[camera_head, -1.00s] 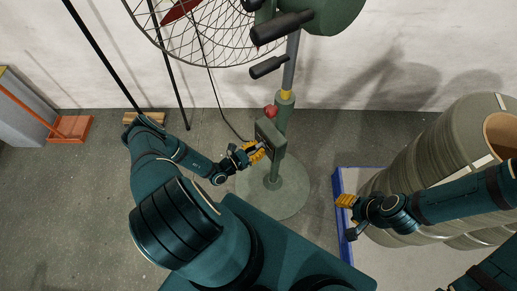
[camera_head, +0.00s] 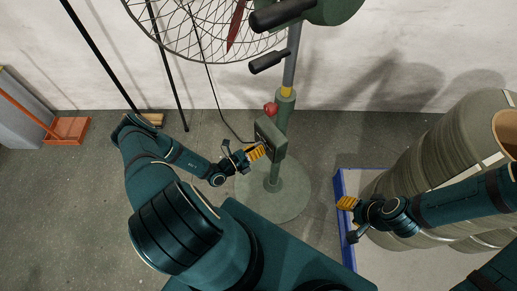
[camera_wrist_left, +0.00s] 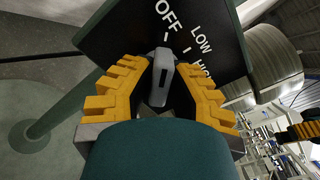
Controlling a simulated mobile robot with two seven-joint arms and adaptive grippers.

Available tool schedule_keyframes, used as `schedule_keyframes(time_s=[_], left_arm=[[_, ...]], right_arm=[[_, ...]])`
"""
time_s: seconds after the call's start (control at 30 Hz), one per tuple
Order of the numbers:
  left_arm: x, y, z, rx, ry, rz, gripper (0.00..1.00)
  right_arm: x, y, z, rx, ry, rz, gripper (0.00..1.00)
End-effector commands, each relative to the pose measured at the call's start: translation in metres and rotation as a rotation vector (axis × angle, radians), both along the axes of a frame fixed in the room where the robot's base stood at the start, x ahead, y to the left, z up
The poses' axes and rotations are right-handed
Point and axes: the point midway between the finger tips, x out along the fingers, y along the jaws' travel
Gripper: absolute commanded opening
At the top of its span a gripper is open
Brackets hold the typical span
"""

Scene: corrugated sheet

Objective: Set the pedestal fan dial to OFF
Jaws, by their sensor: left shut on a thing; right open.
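The pedestal fan (camera_head: 284,95) stands by the wall, with a control box (camera_head: 270,137) on its pole. In the left wrist view, the black panel (camera_wrist_left: 120,35) has OFF, LOW and a partly hidden third label beside white ticks. The grey dial knob (camera_wrist_left: 163,72) sits between the yellow fingers of my left gripper (camera_wrist_left: 165,85), which is shut on it. Its upper end points roughly at the OFF tick. In the head view, my left gripper (camera_head: 256,152) is at the box front. My right gripper (camera_head: 347,203) is open and empty, beside the rolls.
Large corrugated rolls (camera_head: 425,150) stand on a blue-edged pallet (camera_head: 340,190) at right. The fan's round base (camera_head: 290,205) rests on the floor below the box. An orange tray (camera_head: 68,131) lies far left.

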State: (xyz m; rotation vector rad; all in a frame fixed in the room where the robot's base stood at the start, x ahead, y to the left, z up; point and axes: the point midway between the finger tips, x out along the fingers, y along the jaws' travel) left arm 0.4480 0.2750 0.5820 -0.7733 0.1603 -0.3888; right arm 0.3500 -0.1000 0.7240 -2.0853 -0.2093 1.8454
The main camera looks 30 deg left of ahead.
Motion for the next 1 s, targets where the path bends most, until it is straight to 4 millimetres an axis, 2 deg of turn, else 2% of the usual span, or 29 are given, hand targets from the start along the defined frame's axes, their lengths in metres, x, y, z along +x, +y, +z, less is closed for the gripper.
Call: schedule_keyframes(time_s=[0.47,0.5,0.57,0.87,1.0], left_arm=[[0.0008,-0.0011,0.0008,-0.017,0.005,-0.001,0.0],[0.0008,-0.0011,0.0008,-0.017,0.005,-0.001,0.24],[0.0008,-0.0011,0.0008,-0.017,0.005,-0.001,0.45],[-0.0001,-0.0002,0.0002,-0.015,0.006,0.0,0.46],[-0.0075,0.0035,-0.0004,-0.015,0.008,0.001,0.46]], right_arm=[[0.0004,0.0,-0.0007,0.0,-0.001,0.0,0.47],[0.0004,0.0,-0.0007,0.0,-0.001,0.0,0.47],[0.0004,0.0,-0.0007,0.0,-0.001,0.0,0.47],[0.0003,0.0,-0.0007,0.0,-0.001,0.0,0.47],[0.0003,0.0,-0.0007,0.0,-0.001,0.0,0.47]])
